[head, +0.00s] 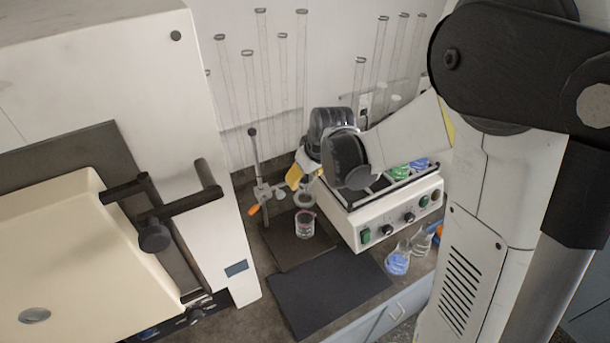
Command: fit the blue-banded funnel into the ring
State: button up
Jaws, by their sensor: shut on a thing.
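My gripper (297,179) shows at the end of my arm, pointing down beside the clamp stand, with its fingertips mostly hidden by my wrist. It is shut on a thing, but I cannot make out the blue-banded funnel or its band. The ring (304,199) is a small grey loop held out to the right of the stand (255,160), just below my gripper. I cannot tell whether anything touches the ring. A small glass beaker (305,226) with red in it stands below the ring on a dark plate.
A white shaker (387,220) with knobs and coloured flasks on top stands right of the ring. Loose flasks (397,263) stand before it. Tall glass tubes (303,70) line the back wall. A large white machine (220,150) fills the left. A dark mat (330,290) in front is clear.

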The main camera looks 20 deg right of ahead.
jog(key=shift+f, duration=0.1)
dwell(0.3)
jog(key=shift+a+f+b, duration=0.15)
jog(key=shift+f+b, duration=0.05)
jog(key=shift+b, duration=0.15)
jog(key=shift+f+b, duration=0.25)
jog(key=shift+b, duration=0.05)
dwell(0.7)
jog(key=shift+f+b, duration=1.4)
jog(key=shift+f, duration=0.15)
jog(key=shift+f, duration=0.1)
jog(key=shift+f+b, duration=0.7)
jog(key=shift+f+b, duration=0.25)
jog(key=shift+b, duration=0.05)
